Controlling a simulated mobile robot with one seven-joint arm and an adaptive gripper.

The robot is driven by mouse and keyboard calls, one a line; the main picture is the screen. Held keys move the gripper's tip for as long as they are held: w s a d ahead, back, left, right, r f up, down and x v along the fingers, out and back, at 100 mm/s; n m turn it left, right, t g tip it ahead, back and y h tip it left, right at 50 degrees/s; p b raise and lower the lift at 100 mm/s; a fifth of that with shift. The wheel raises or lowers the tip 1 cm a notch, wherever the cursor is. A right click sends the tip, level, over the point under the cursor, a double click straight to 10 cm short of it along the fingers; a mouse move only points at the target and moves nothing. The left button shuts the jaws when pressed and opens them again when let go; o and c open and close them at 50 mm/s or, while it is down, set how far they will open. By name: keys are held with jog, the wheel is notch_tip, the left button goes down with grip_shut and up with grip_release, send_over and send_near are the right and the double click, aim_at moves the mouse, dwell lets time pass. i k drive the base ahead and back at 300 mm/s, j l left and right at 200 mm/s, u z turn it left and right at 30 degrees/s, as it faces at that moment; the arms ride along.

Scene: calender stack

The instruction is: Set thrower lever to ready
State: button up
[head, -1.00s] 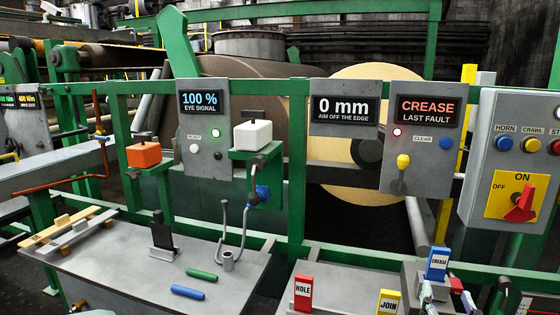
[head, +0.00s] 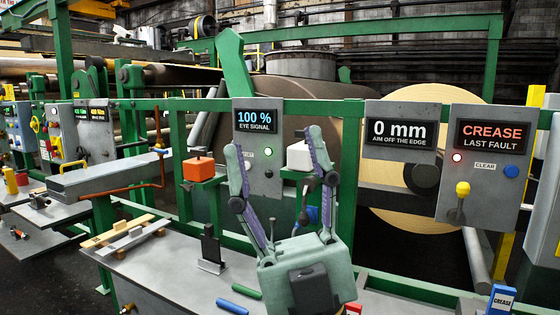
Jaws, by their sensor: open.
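No lever in view carries a readable "thrower" label, so I cannot tell which one is the thrower lever. A yellow-knobbed lever (head: 462,192) is on the grey panel under the "CREASE LAST FAULT" display (head: 493,137) at right. My gripper (head: 273,139) is raised in the middle, fingers up and spread wide, empty. It overlaps the eye signal panel (head: 258,119) in the picture and hides part of it.
An orange block (head: 198,168) and a partly hidden white block (head: 299,155) sit on green brackets. The grey bench (head: 180,275) holds a black upright plate (head: 211,246), a green rod (head: 246,291) and a blue rod (head: 232,306). Green rails cross in front of the rolls.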

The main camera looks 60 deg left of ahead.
aim_at(463, 188)
jog(key=i+l+u, duration=0.2)
jog(key=l, duration=0.15)
jog(key=i+l+u, duration=0.2)
jog(key=l, duration=0.15)
jog(key=l+u, duration=0.2)
jog(key=l, duration=0.2)
jog(key=i+j, duration=0.15)
jog(key=j, duration=0.15)
jog(key=i+j, duration=0.2)
jog(key=j, duration=0.1)
